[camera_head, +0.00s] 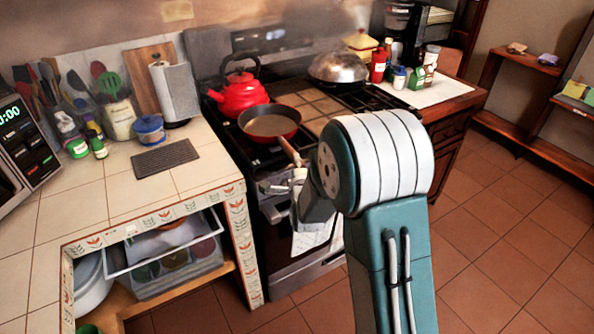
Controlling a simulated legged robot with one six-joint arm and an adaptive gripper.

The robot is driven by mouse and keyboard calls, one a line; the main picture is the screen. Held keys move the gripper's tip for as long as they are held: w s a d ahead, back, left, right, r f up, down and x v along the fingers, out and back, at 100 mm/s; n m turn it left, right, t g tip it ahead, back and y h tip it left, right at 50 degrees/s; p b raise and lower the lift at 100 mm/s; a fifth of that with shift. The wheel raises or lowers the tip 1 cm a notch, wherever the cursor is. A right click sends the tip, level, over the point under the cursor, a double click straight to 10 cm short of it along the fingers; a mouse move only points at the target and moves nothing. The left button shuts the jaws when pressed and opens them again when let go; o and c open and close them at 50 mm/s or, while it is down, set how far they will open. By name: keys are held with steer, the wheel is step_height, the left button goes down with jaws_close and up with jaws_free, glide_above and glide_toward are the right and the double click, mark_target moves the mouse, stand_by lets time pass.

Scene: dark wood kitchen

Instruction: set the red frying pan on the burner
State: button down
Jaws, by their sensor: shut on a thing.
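The red frying pan (270,122) is over the front left part of the stove top (304,97), in front of the red kettle. Its wooden handle (291,150) points toward me and down to the right. My gripper (297,174) is at the near end of this handle and shut on it; the fingers are small and partly hidden by my arm. I cannot tell whether the pan's base touches the burner under it, as the pan hides that burner.
A red kettle (240,92) stands close behind the pan. A domed metal lid (338,66) is at the back right of the stove. The tiled counter (110,190) at left holds a dark mat (165,159) and jars. Bottles crowd the right counter. The floor at right is clear.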

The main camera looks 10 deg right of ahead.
step_height(320, 180, down, 2)
steer(key=shift+f, duration=0.2)
steer(key=c, duration=0.5)
jaws_free()
steer(key=shift+f, duration=0.1)
steer(key=shift+c, duration=0.2)
steer(key=shift+s, duration=0.1)
